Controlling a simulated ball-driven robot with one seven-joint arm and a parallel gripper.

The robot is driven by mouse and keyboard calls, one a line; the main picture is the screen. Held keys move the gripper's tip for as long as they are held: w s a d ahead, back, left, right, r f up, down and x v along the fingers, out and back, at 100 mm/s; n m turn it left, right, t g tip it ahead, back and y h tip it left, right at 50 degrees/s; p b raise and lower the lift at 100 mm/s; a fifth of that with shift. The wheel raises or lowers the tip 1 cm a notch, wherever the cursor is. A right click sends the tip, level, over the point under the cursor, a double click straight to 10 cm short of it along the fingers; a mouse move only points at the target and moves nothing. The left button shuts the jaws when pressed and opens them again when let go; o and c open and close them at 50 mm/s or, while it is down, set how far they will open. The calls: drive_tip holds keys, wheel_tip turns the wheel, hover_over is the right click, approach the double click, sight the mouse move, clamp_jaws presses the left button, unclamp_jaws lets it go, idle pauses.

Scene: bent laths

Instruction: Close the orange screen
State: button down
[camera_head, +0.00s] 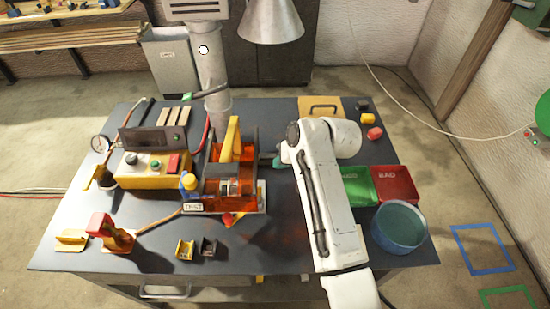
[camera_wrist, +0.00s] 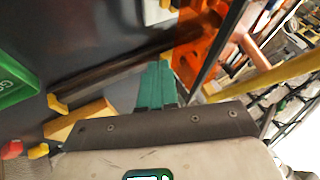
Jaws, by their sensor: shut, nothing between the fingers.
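The orange screen (camera_head: 216,172) is a see-through panel on the test rig in the middle of the table. Orange panels and dark frame bars surround a metal part in the rig; I cannot tell exactly how far the screen stands open. In the wrist view, orange panelling (camera_wrist: 196,60) shows just beyond and to the right of my fingers. My gripper (camera_head: 277,161) is at the rig's right side, next to a dark bar. Its teal fingers (camera_wrist: 157,82) are together and hold nothing. Whether they touch the rig is unclear.
A green bin (camera_head: 358,186), a red bin (camera_head: 395,184) and a round teal tub (camera_head: 398,227) stand at the right. A yellow control box (camera_head: 152,172) stands left of the rig. A lamp (camera_head: 271,22) hangs above the back. The front middle of the table is mostly clear.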

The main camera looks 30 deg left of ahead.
drive_tip(key=b+v, duration=0.1)
drive_tip(key=v, duration=0.8)
drive_tip(key=shift+d+r, duration=0.2)
drive_tip(key=shift+r, duration=0.1)
